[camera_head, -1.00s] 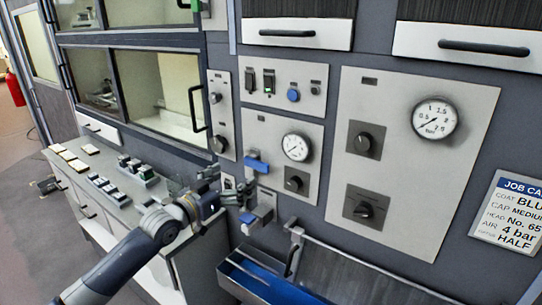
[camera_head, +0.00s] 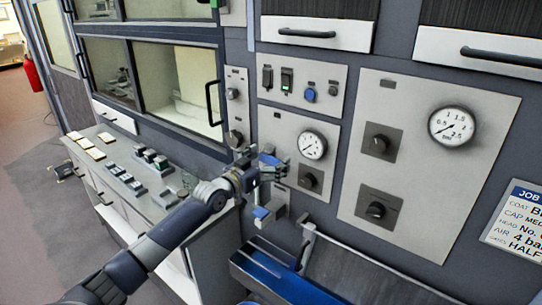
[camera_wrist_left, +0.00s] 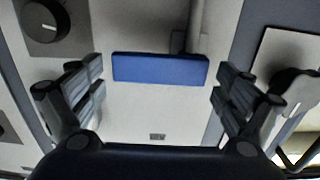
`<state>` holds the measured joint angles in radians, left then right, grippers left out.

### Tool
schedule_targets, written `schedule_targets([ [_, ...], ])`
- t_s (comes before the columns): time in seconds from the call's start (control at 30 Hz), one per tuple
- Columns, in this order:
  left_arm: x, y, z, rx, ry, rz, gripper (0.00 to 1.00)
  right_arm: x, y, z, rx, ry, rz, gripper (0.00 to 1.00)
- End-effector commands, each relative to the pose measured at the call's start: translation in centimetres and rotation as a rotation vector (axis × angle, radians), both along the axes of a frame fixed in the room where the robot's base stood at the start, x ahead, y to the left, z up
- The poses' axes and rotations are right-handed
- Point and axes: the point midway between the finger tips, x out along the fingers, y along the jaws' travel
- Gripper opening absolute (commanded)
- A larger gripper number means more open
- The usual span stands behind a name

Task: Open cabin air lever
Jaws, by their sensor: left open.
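A blue lever handle (camera_head: 269,158) sticks out from the grey panel, low and left of the small gauge. My left gripper (camera_head: 274,169) is at this handle, partly covering it in the head view. In the left wrist view the blue handle (camera_wrist_left: 160,68) lies between the two spread fingers, slightly beyond their tips, with clear gaps on both sides. The left gripper is open and holds nothing. A grey stem runs up from the handle in that view. A second blue-ended part (camera_head: 262,212) sits below the gripper. My right gripper is not in view.
A small gauge (camera_head: 312,145) and a knob (camera_head: 311,180) are right of the gripper. A larger panel (camera_head: 432,190) holds a bigger gauge and two knobs. A blue trough (camera_head: 275,272) lies below. A counter (camera_head: 110,165) with several small blocks stands left.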

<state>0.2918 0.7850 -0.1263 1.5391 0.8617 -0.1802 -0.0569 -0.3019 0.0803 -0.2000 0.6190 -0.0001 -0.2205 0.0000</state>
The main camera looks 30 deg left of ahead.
Motion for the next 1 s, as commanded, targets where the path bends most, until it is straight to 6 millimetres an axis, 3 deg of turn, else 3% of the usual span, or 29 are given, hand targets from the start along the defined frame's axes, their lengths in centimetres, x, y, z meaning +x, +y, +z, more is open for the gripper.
schedule_targets([
  [0.43, 0.80, -0.07, 0.03, 0.001, -0.001, 0.000, 0.94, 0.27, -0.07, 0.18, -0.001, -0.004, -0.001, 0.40],
  [0.47, 0.79, -0.07, 0.03, 0.001, -0.001, 0.000, 0.92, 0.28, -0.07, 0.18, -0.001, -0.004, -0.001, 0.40],
  [0.73, 0.78, -0.07, 0.02, 0.001, 0.000, 0.000, 0.31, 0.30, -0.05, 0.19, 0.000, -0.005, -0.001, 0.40],
  [1.0, 1.26, -0.05, -0.05, -0.021, 0.000, 0.001, 0.30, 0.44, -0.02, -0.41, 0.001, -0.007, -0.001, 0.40],
])
